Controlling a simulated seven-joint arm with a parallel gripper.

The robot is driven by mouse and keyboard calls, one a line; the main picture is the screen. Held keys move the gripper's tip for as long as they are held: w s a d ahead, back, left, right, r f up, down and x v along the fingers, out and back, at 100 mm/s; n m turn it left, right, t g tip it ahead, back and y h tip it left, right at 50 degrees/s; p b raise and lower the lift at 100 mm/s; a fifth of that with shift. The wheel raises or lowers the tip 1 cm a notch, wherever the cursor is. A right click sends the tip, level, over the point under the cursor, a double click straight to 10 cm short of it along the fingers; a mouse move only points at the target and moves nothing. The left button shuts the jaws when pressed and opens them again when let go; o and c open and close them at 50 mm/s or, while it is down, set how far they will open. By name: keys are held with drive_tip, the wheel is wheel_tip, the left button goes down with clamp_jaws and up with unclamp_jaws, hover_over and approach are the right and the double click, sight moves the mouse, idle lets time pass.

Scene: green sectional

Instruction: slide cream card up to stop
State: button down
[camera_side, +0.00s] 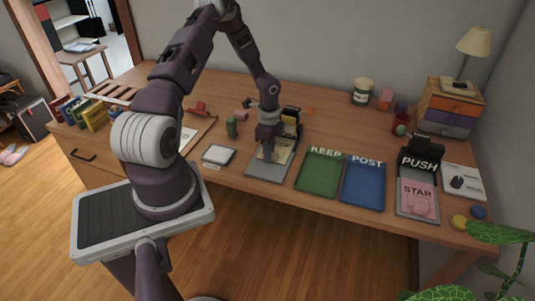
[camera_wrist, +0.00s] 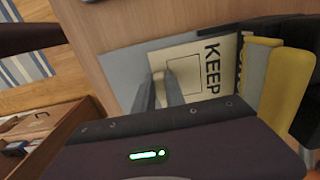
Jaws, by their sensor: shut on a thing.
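The cream card (camera_wrist: 209,88), printed KEEP, lies flat on a grey board (camera_wrist: 125,72) in the wrist view. In the side view the card (camera_side: 284,157) is partly hidden behind my gripper (camera_side: 266,152). In the wrist view my gripper (camera_wrist: 167,88) points down at the card, its fingers shut on a small raised cream block on it. A dark stamp-like device with yellow parts (camera_side: 291,113) stands at the board's far end. In the wrist view its yellow part (camera_wrist: 287,88) is just past the card's lettered edge. I cannot tell whether they touch.
Right of the board lie a green KEEP mat (camera_side: 319,174) and a blue POST mat (camera_side: 363,184). Further right is a PUSH device (camera_side: 419,163) with a pink STAR card (camera_side: 418,197).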

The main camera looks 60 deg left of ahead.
drive_tip(key=shift+w+a, duration=0.1)
idle(0.3)
drive_tip(key=shift+w+a, duration=0.6)
drive_tip(key=c, duration=1.3)
unclamp_jaws()
